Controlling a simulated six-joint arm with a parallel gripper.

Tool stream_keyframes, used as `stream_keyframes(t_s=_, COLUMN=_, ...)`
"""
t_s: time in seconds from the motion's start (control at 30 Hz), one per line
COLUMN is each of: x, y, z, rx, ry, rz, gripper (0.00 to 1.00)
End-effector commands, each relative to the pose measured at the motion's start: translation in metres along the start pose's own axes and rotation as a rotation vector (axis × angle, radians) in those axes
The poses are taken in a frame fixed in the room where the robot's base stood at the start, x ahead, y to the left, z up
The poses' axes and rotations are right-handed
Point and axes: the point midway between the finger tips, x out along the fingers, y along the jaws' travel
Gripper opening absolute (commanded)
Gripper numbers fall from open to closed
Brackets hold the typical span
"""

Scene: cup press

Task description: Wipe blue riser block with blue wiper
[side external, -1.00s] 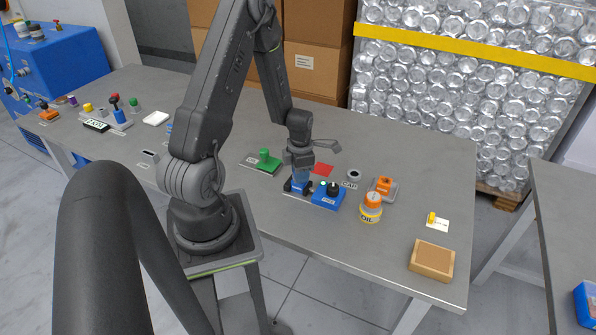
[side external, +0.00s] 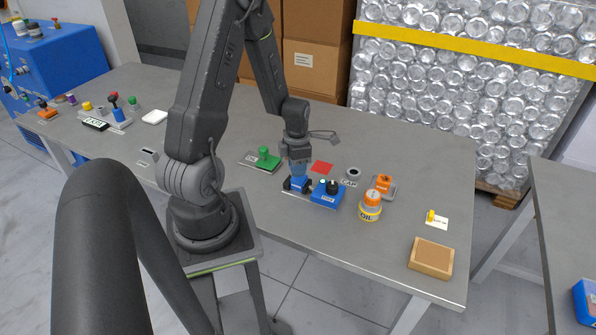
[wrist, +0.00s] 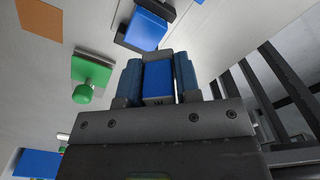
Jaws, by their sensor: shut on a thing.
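My gripper (wrist: 158,80) points down over the middle of the bench in the side view (side external: 297,172). It is shut on a blue block-shaped piece (wrist: 158,85), which I take for the blue wiper; its lower end is hard to see. Just past the fingertips in the wrist view is a blue block (wrist: 146,29) with dark pieces at its sides, perhaps the blue riser block. In the side view blue and black parts (side external: 299,186) sit right below the fingers. I cannot tell whether the held piece touches them.
A blue box with a black knob (side external: 327,194) stands close right of my gripper. An oil container (side external: 370,207) and a brown-topped box (side external: 431,258) stand further right.

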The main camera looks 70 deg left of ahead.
Motion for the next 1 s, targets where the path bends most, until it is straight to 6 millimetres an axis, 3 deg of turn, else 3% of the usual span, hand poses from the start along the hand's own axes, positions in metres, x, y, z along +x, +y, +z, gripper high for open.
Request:
stream_keyframes(t_s=0.5, x=-0.046, y=0.001, z=0.001, rx=0.0, ry=-0.003, rz=0.004, gripper=0.01)
stream_keyframes(t_s=1.0, x=-0.048, y=0.001, z=0.001, rx=0.0, ry=-0.002, rz=0.002, gripper=0.01)
